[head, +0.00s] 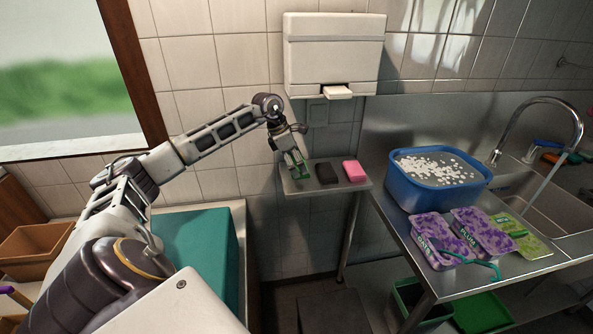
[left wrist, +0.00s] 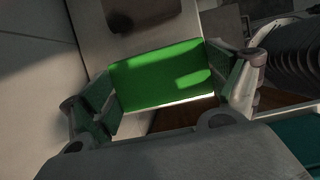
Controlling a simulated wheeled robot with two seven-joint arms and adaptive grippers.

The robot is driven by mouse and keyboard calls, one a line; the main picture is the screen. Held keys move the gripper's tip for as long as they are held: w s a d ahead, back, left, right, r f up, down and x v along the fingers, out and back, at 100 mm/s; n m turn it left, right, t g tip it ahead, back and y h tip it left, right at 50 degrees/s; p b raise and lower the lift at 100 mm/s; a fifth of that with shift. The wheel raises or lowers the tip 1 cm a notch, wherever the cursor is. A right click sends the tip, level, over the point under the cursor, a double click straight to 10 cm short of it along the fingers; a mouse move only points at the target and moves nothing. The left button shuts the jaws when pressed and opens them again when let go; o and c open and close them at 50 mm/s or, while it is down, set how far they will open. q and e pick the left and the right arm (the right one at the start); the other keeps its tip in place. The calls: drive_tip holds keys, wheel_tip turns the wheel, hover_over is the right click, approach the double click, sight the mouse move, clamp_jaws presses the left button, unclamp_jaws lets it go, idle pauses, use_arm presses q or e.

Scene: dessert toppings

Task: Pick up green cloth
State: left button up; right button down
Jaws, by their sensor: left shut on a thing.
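The green cloth (left wrist: 165,75) is a flat green block between the two fingers of my left gripper (left wrist: 168,88) in the left wrist view. The fingers press on its two opposite sides. In the head view my left gripper (head: 294,163) is at the left end of a small metal shelf (head: 315,187), and the green cloth (head: 302,174) shows only in part below the fingers. I cannot tell whether the cloth still touches the shelf. My right gripper is in neither view.
A black block (head: 327,173) and a pink block (head: 354,171) lie on the same shelf, to the right. A white dispenser (head: 333,55) hangs on the wall above.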

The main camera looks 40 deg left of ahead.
sight(298, 169)
use_arm(q)
drive_tip(key=shift+r, duration=1.3)
drive_tip(key=shift+s+d, duration=0.1)
drive_tip(key=shift+s+d+b, duration=0.45)
drive_tip(key=shift+s+d, duration=0.55)
drive_tip(key=shift+d, duration=0.2)
drive_tip(key=s+d+b, duration=0.3)
drive_tip(key=s+d, duration=0.7)
drive_tip(key=d, duration=0.2)
drive_tip(key=shift+d+b, duration=0.35)
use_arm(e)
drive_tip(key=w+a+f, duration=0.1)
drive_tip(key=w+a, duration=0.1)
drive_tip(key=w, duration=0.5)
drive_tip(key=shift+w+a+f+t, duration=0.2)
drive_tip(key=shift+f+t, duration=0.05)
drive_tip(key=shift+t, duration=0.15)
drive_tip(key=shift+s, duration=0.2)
